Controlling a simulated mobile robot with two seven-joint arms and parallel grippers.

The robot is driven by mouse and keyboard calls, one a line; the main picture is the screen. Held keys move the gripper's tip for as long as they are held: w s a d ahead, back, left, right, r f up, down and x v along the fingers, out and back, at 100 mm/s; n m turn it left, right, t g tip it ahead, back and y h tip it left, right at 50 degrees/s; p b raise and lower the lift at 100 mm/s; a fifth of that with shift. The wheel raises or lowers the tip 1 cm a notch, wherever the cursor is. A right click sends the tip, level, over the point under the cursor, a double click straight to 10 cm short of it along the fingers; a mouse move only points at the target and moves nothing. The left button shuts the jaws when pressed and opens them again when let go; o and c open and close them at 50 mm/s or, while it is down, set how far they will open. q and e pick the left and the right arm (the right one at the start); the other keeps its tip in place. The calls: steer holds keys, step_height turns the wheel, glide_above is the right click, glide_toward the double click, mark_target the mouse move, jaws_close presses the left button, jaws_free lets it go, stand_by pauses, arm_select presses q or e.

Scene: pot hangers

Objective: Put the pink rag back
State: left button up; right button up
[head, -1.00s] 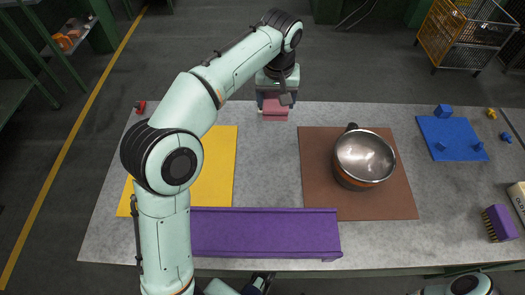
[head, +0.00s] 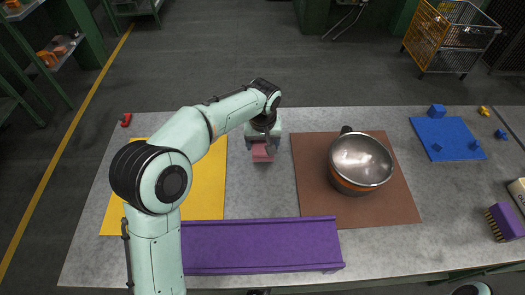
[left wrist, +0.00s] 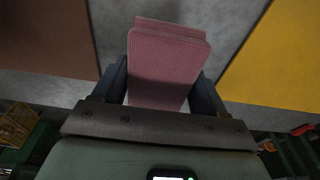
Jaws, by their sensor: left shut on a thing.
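The pink rag (head: 261,152) is a small folded cloth held in my left gripper (head: 262,145). In the left wrist view the rag (left wrist: 168,65) sits between the two dark fingers of the left gripper (left wrist: 165,85), which are shut on it. In the head view the gripper is over the grey strip of table (head: 262,190) between the yellow mat (head: 207,185) and the brown mat (head: 312,175). I cannot tell whether the rag touches the table. My right gripper is not in view.
A metal pot (head: 361,165) stands on the brown mat. A purple rack (head: 260,246) lies along the front. A blue mat (head: 446,139) with blue pieces, a purple brush (head: 504,221) and a white bottle (head: 518,190) are at the right. A red object (head: 126,120) lies back left.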

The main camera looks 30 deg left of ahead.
mark_target(262, 150)
arm_select(q)
steer(key=shift+f+b, duration=0.3)
steer(key=shift+f, duration=1.7)
steer(key=shift+f, duration=0.2)
steer(key=o, duration=1.2)
steer(key=shift+r, duration=0.15)
steer(key=r, duration=0.4)
steer(key=s+r+p, duration=0.1)
steer(key=r, duration=0.3)
steer(key=d+r+p, duration=0.1)
steer(key=r, duration=0.3)
steer(key=shift+s, duration=0.3)
